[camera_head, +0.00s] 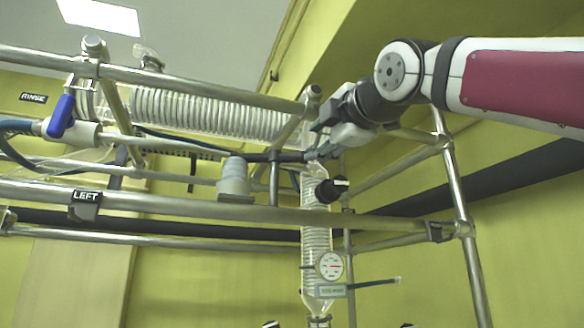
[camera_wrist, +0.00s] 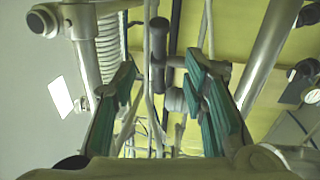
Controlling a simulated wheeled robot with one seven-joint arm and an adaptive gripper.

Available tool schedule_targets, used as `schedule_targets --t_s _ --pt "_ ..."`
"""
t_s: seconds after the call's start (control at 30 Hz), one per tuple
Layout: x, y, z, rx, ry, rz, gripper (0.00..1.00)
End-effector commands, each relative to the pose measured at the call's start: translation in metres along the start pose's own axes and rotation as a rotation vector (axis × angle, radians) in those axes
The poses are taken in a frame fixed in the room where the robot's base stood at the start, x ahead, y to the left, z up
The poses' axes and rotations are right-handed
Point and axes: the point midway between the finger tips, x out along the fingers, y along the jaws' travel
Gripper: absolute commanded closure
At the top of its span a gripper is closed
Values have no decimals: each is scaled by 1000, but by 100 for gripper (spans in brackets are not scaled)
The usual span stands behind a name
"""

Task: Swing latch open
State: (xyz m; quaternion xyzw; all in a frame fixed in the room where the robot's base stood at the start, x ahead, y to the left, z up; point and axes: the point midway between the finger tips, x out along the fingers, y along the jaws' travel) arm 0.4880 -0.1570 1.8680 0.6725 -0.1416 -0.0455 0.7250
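My gripper (camera_wrist: 162,75) is open; its green-padded fingers stand apart on either side in the wrist view. A dark grey rod with a crossbar (camera_wrist: 158,52) shows between the fingers, and contact with it cannot be seen. It may be the latch, but I cannot tell for certain. In the head view my gripper (camera_head: 317,142) is at the upper middle, by the frame's corner and above the upright glass column (camera_head: 316,230). A dark bar (camera_head: 272,156) extends left from the fingertips there. The fingertips are small and partly hidden in this view.
Steel rails (camera_head: 250,213) cross the space, with a post (camera_head: 463,215) at the right. A horizontal glass coil condenser (camera_head: 210,112) lies behind the upper rail. A blue lever (camera_head: 61,116), a black knob (camera_head: 332,190) and a round gauge (camera_head: 330,266) also show. Open space lies below the rails at left.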

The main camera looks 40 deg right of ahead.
Motion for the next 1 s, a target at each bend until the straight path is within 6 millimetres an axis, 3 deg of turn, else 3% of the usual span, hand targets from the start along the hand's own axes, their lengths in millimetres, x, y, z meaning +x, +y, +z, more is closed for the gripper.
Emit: schedule_targets --t_s 0.17,0.7,1.0 --pt "15 1 0 -7 1 -2 60" --pt "104 1 -2 -4 4 0 60" --pt "129 0 -1 -2 3 0 60"
